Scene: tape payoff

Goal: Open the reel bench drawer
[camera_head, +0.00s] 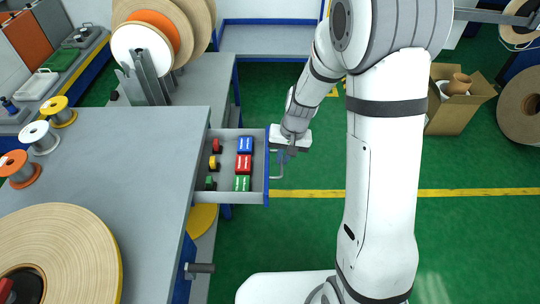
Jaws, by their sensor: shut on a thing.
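The reel bench drawer (267,187) stands well out from the right side of the grey reel bench (150,160). It has a blue front and a grey inside. Red, blue, yellow and green small items lie in it. My gripper (284,153) is at the outer face of the drawer front, shut on the drawer handle (278,177), a thin grey bar. The jaws hide part of the handle, and the fingertips are small in the view.
A large tan tape reel (75,250) lies on the bench's near left, with small coloured spools (60,112) along its left edge. A cardboard box (452,112) stands on the floor at the right. The green floor right of the drawer is clear up to my arm.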

